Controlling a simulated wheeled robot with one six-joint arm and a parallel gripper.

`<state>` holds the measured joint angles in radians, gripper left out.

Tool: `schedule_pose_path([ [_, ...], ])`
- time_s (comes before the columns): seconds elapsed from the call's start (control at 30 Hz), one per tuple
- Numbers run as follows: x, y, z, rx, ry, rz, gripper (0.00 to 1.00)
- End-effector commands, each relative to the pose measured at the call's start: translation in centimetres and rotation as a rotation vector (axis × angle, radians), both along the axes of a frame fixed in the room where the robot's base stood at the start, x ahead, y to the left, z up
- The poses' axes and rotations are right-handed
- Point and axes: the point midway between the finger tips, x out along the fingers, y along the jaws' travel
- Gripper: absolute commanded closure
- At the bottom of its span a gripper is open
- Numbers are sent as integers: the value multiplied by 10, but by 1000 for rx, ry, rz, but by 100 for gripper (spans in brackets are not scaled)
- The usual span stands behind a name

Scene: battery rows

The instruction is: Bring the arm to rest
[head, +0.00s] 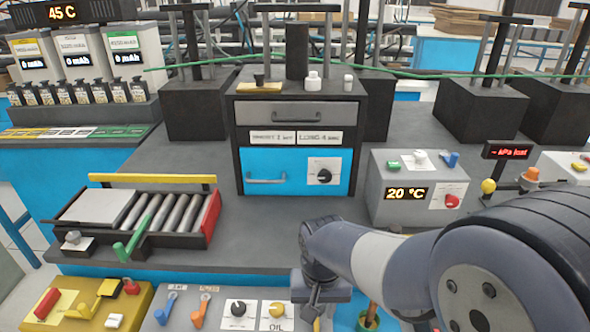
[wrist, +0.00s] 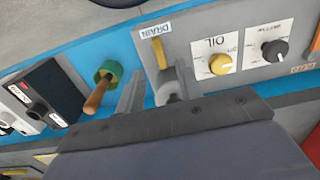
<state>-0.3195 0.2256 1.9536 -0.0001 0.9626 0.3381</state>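My arm (head: 390,262) reaches in from the right in the head view, bent down over the front edge of the bench. My gripper (head: 315,318) points down there, partly cut off by the lower edge. In the wrist view the two fingers of my gripper (wrist: 158,80) stand apart. A pale grey rounded part shows close to the right finger, on or in front of the grey DRAIN panel (wrist: 151,52); I cannot tell whether they touch. Nothing is clearly held.
A wooden handle with a green collar (wrist: 103,88) is close beside the fingers. Oil (wrist: 220,64) and black (wrist: 272,50) knobs sit on the panel. The roller tray (head: 140,215), blue-drawer cabinet (head: 298,140) and 20 °C box (head: 420,185) stand behind. Bare bench lies between them.

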Motion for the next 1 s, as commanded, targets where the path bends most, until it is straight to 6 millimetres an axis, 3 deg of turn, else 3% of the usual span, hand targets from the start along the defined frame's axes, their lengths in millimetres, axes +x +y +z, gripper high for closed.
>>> schedule_pose_path([
  [0.3,-1,0,-66,-2,5,-1,65],
  [0.6,0,0,-62,0,-1,-144,65],
  [1.0,0,0,-62,0,0,-163,65],
])
